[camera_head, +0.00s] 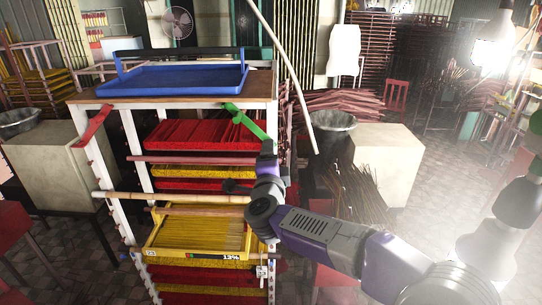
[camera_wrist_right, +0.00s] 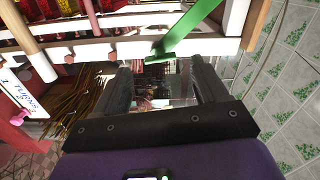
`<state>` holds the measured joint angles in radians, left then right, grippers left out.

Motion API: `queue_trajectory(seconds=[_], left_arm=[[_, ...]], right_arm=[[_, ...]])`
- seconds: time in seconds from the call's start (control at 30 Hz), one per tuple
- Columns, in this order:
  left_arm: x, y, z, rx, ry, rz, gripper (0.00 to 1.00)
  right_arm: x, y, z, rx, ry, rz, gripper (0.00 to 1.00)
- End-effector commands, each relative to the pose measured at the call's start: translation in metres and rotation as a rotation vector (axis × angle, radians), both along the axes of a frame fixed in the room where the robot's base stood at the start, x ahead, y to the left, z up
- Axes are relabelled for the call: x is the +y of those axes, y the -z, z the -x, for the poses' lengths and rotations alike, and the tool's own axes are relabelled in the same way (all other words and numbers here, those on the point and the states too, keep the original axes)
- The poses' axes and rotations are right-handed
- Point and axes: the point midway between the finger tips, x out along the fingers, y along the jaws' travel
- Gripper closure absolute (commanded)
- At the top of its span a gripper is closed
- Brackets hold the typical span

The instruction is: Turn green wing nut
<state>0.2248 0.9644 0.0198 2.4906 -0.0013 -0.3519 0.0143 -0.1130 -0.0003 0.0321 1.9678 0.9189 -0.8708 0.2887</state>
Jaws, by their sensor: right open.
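The green wing nut (camera_head: 245,121) is a long flat green bar at the top right corner of the rack, slanting down to the right. In the right wrist view the green wing nut (camera_wrist_right: 188,30) slants across a white beam, its lower end just beyond the gap between my fingers. My right gripper (camera_wrist_right: 161,72) is open with nothing between its fingers, apart from the wing nut as far as I can tell. In the head view my right gripper (camera_head: 267,148) is just below the wing nut's lower end. My left gripper is not in view.
The white rack holds red and yellow trays, with a blue tray (camera_head: 178,78) on top. A red wing nut (camera_head: 93,125) is on the left post. Bamboo poles (camera_head: 180,198) cross the front. A dark bowl (camera_head: 335,121) and a pale block (camera_head: 385,158) stand behind, to the right.

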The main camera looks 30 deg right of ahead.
Motion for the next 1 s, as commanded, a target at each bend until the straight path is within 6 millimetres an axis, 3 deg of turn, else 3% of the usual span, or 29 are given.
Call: queue_trajectory(seconds=[0.13,0.33,0.83,0.93,1.0], left_arm=[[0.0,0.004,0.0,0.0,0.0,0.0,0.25],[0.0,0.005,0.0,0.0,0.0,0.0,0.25],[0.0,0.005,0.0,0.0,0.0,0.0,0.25],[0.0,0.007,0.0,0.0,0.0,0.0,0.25],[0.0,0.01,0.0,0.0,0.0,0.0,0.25]], right_arm=[[0.013,0.0,0.021,-0.002,-0.001,0.0,0.28],[0.02,0.001,0.034,0.0,0.001,0.001,0.28],[0.021,0.001,0.034,0.002,0.0,0.001,0.28],[0.024,0.012,0.029,0.027,-0.014,0.019,0.28],[0.03,0.033,0.02,0.071,-0.04,0.05,0.28]])
